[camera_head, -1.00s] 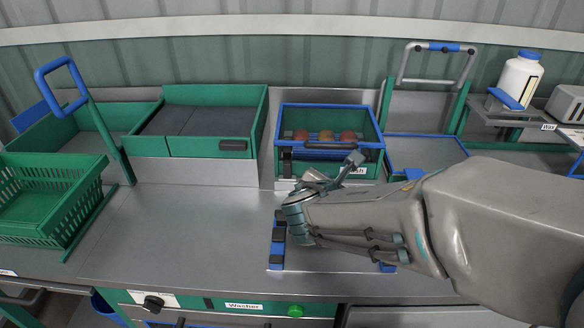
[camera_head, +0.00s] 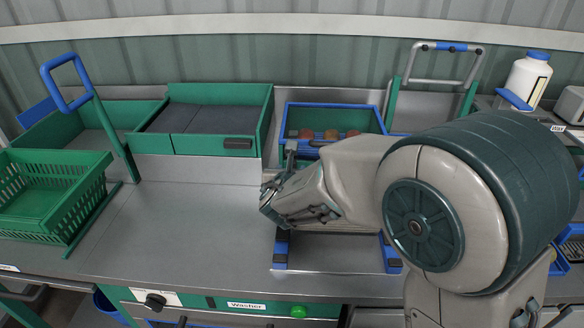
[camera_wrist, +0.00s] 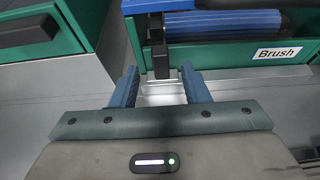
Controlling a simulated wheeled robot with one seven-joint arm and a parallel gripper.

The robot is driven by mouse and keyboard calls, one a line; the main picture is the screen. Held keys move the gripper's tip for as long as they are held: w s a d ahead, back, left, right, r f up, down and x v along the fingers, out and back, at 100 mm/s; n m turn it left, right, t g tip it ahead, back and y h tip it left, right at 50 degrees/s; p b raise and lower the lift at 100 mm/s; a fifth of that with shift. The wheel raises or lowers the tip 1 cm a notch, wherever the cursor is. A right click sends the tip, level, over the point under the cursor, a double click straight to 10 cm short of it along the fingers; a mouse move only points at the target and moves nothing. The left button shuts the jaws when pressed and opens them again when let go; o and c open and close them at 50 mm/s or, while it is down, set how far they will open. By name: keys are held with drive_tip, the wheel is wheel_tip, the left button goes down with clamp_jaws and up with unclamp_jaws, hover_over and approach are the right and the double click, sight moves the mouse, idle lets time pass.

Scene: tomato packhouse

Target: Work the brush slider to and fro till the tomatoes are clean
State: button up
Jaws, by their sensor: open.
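Several reddish tomatoes (camera_head: 331,134) lie in the green brush box with a blue rim (camera_head: 333,104) at the back middle of the bench. In the wrist view the box front shows its "Brush" label (camera_wrist: 283,53) and a blue bar (camera_wrist: 220,22). A dark upright handle (camera_wrist: 159,55), apparently the slider's, stands at the left of the box front. My gripper (camera_wrist: 161,82) is open. Its two blue fingers stand either side of the handle's lower end, with no clear contact. In the head view my arm hides much of the box front and the fingers.
A green tray with a dark handle (camera_head: 238,144) stands left of the box. A green slotted crate (camera_head: 60,195) and a blue-handled lever (camera_head: 66,82) are further left. A white bottle (camera_head: 525,80) stands back right. The bench left of my gripper is clear.

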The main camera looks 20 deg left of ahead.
sight(293, 167)
drive_tip(key=shift+x, duration=2)
clamp_jaws()
drive_tip(key=shift+d, duration=0.15)
